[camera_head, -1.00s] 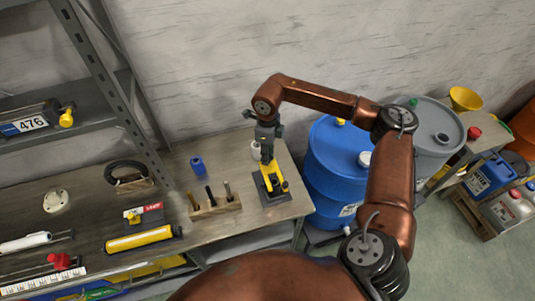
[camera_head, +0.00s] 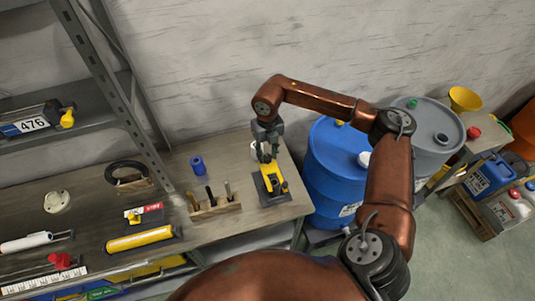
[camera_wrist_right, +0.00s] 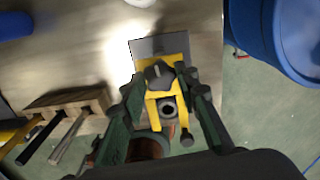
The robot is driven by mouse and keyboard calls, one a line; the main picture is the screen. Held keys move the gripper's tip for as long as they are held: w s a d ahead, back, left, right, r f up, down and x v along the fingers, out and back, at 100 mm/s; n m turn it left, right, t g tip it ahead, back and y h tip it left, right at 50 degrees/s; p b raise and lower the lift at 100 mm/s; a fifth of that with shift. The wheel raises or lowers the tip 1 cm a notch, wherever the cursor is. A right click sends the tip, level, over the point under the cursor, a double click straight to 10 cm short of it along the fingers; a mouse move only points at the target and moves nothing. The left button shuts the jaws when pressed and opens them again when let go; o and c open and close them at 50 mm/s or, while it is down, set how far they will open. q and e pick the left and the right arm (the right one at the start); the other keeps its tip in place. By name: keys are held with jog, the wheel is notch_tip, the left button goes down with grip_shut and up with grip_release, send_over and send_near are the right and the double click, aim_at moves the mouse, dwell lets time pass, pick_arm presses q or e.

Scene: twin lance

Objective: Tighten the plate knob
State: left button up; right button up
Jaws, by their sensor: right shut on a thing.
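A yellow bracket (camera_head: 274,177) stands on a dark base plate (camera_head: 283,198) at the bench's right end. In the right wrist view the yellow bracket (camera_wrist_right: 178,47) shows a dark knob (camera_wrist_right: 158,74) at its upper part and a dark ring (camera_wrist_right: 168,108) below it. My right gripper (camera_head: 266,155) reaches down over the bracket. In the wrist view its fingers (camera_wrist_right: 161,80) stand on either side of the knob and are shut on it; the exact contact is hard to see. My left gripper is not in view.
A blue drum (camera_head: 330,180) stands close to the right, beyond the bench edge. Bare bench lies around the bracket.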

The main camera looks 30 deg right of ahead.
aim_at(268, 157)
jog(key=shift+w+r+m, duration=0.1)
jog(key=shift+m, duration=0.5)
jog(key=o, duration=1.1)
jog(key=shift+o, duration=0.2)
notch_tip(268, 157, up, 12)
